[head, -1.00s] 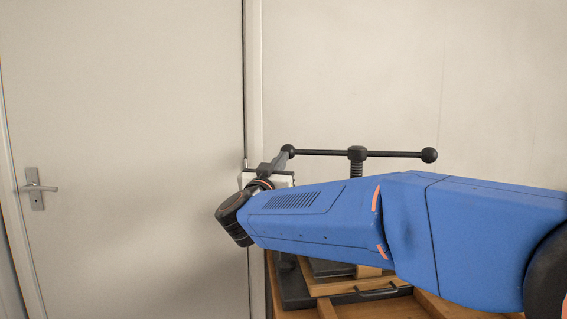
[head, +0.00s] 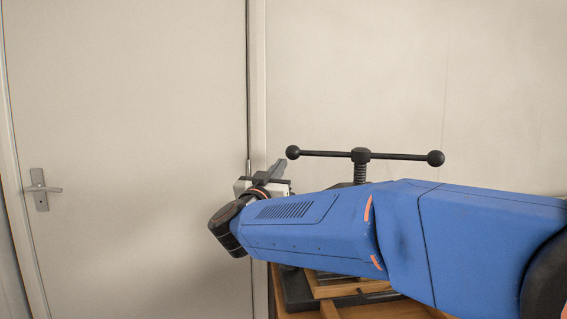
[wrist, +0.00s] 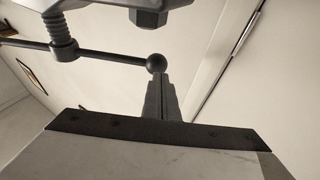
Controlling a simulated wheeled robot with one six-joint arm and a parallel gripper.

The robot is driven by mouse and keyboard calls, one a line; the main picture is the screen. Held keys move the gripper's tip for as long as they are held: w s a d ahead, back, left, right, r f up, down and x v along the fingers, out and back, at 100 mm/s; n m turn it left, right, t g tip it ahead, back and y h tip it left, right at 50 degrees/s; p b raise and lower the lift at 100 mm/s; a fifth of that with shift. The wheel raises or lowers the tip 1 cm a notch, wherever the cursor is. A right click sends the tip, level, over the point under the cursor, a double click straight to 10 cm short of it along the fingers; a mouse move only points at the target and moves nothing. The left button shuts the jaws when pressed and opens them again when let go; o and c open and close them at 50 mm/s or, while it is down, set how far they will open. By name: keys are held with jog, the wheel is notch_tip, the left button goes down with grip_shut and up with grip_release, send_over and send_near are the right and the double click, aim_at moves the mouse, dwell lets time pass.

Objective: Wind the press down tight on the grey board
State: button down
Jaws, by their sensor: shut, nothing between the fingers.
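The press shows a black cross bar (head: 400,156) with a ball at each end, on top of a threaded screw (head: 360,174). My gripper (head: 281,166) is shut and empty, just below and left of the bar's left ball (head: 292,152) in the head view. In the wrist view my gripper (wrist: 158,78) points up toward a ball (wrist: 156,63) of the bar, and the fingertips appear close to it; whether they touch I cannot tell. The screw (wrist: 62,38) shows at upper left there. The grey board cannot be made out; my arm hides much of the press.
A wooden bench (head: 345,311) with a dark base and wooden pieces lies below my arm. A closed door (head: 130,160) with a handle (head: 42,189) is at the left. A bare wall (head: 480,90) stands behind the press.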

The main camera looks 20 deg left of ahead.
jog(key=v, duration=1.3)
jog(key=shift+s, duration=0.1)
